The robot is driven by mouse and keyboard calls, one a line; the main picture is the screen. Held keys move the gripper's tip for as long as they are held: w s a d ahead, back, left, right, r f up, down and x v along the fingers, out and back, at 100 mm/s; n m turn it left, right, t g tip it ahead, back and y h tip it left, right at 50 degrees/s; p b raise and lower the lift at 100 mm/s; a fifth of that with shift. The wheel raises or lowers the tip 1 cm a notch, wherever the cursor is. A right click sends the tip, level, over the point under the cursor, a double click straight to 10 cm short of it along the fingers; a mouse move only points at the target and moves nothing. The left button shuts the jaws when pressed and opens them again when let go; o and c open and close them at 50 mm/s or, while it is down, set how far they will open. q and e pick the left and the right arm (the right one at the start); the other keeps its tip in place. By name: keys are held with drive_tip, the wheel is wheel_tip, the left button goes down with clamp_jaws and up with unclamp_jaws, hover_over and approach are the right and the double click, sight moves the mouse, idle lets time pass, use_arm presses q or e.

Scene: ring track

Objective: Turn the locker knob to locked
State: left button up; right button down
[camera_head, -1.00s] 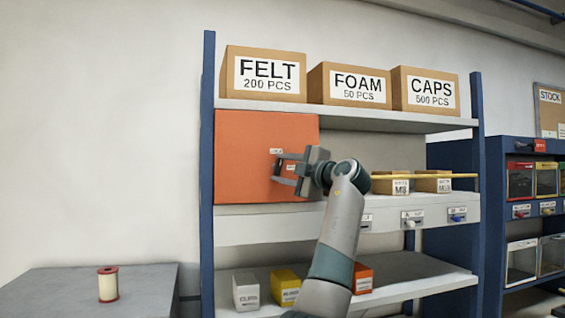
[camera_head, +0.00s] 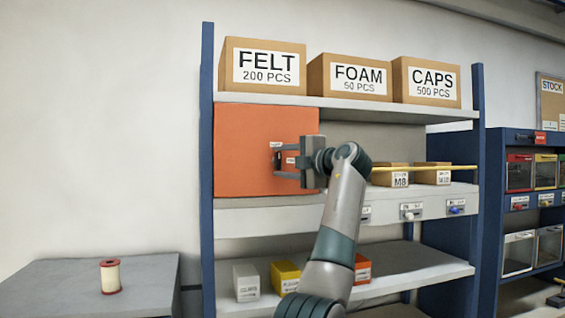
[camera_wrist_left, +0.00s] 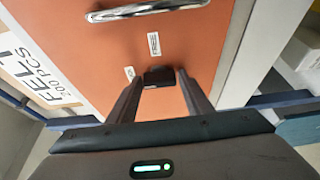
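The orange locker door (camera_head: 245,150) fills the upper left bay of the blue shelf rack. My left gripper (camera_head: 284,163) is in front of the door's right part, with its fingers pointing at the door. In the left wrist view a small black knob (camera_wrist_left: 158,77) on the door shows between the two spread fingertips, with gaps on both sides. The gripper is open. A label reading FREE (camera_wrist_left: 153,43) and a second small label (camera_wrist_left: 129,73) sit near the knob. The head view does not show the knob clearly. My right gripper is not in view.
A silver bar handle (camera_wrist_left: 150,10) is on the door near the knob. Cartons marked FELT (camera_head: 262,66), FOAM (camera_head: 348,76) and CAPS (camera_head: 427,82) stand on the top shelf. A yellow rod (camera_head: 425,168) lies by small boxes right of my arm. A grey table (camera_head: 60,288) holds a spool.

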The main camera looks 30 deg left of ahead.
use_arm(q)
drive_tip(key=shift+o, duration=0.9)
drive_tip(key=shift+s+d+f+b, duration=0.15)
drive_tip(key=shift+d+b, duration=0.3)
drive_tip(key=shift+d, duration=0.05)
drive_tip(key=b+v, duration=0.7)
drive_tip(key=v, duration=0.9)
drive_tip(key=shift+r, duration=0.2)
drive_tip(key=shift+d, duration=0.15)
